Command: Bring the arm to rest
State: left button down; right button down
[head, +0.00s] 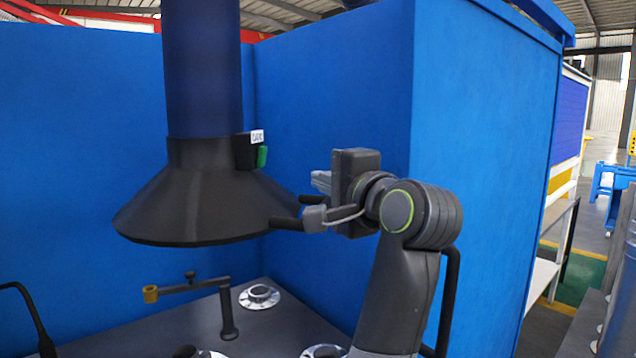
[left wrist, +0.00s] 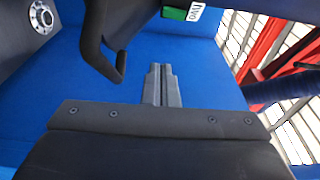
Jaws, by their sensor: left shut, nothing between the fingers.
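My left gripper (head: 321,182) is right of centre in the head view, at the right side of a dark extraction hood (head: 195,205). Its grey fingers point left and are shut and empty; they also show shut in the middle of the left wrist view (left wrist: 163,85). A black bar handle (head: 285,223) sticks out from the hood's right rim, close to the gripper; in the left wrist view the handle (left wrist: 103,58) is left of the fingers, apart from them. My right gripper is not in view.
Blue panels (head: 330,110) stand behind and right of the hood. On the dark table (head: 180,325) below are a metal flanged part (head: 260,297) and a post with a swing arm (head: 228,310). A green switch (head: 262,156) and white label sit on the hood's neck.

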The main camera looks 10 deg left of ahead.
pick_arm(q)
jog(key=shift+s+a, duration=0.1)
jog(key=shift+a, duration=0.1)
jog(key=shift+a, duration=0.1)
